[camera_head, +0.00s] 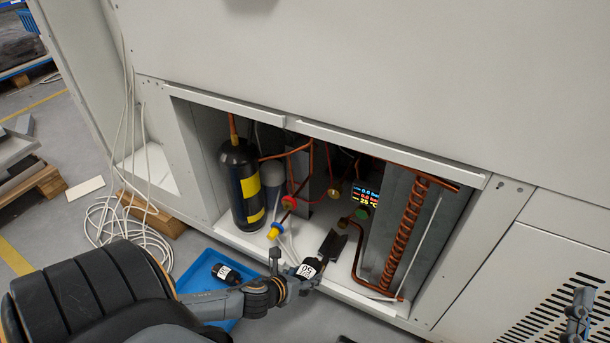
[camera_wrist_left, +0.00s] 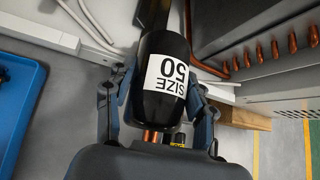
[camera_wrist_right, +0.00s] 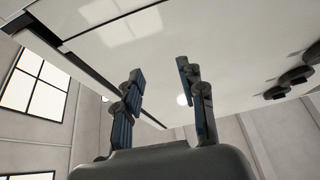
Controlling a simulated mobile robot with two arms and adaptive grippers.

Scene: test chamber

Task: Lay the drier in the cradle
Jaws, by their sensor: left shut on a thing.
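The drier (camera_head: 308,270) is a black cylinder with a white label. In the left wrist view the drier (camera_wrist_left: 168,85) reads "SIZE 50", with a copper stub at its near end. My left gripper (camera_head: 290,277) is shut on it, one finger on each side, at the front of the open bay. The cradle appears to be the dark angled bracket (camera_head: 333,243) on the bay floor, just beyond the drier's far end. Whether they touch cannot be told. My right gripper (camera_wrist_right: 160,95) is open and empty, away from the bay; it also shows at the head view's lower right (camera_head: 578,312).
A blue tray (camera_head: 190,278) on the floor holds another black labelled cylinder (camera_head: 226,273). The bay's front lip (camera_head: 360,296) runs below the drier.

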